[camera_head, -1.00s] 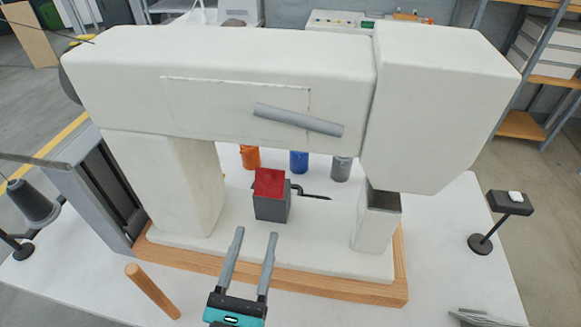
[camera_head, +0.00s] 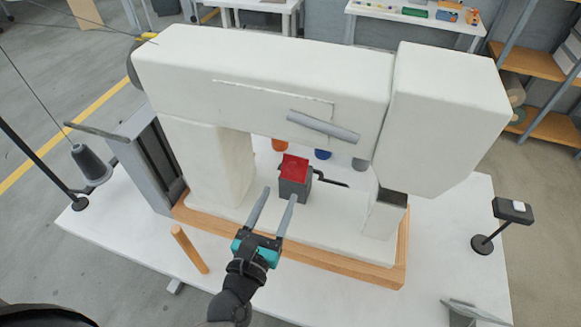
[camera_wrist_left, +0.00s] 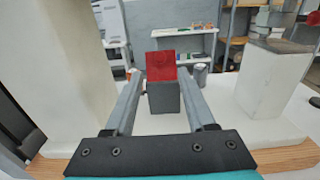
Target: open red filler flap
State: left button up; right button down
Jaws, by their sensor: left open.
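The red filler flap (camera_head: 294,168) sits on top of a small dark grey box (camera_head: 293,190) on the white press base. In the left wrist view the red flap (camera_wrist_left: 160,66) shows as a sloping face above the grey box (camera_wrist_left: 163,98). I cannot tell whether it is raised at any edge. My left gripper (camera_head: 279,193) is open and empty, its two fingers pointing at the front of the box. In the wrist view the box appears between the fingertips, a little beyond them. My right gripper is not in view.
The white press arm (camera_head: 250,90) with a grey handle (camera_head: 322,127) spans above the box. A white column (camera_head: 210,165) stands left and a short post (camera_head: 385,214) right. Orange, blue and grey containers stand behind the box.

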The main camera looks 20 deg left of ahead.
aim_at(292, 167)
pick_arm(q)
jog(key=w, duration=0.8)
jog(key=shift+w+d, duration=0.2)
jog(key=shift+w, duration=0.05)
jog(key=shift+c, duration=0.3)
grip_shut()
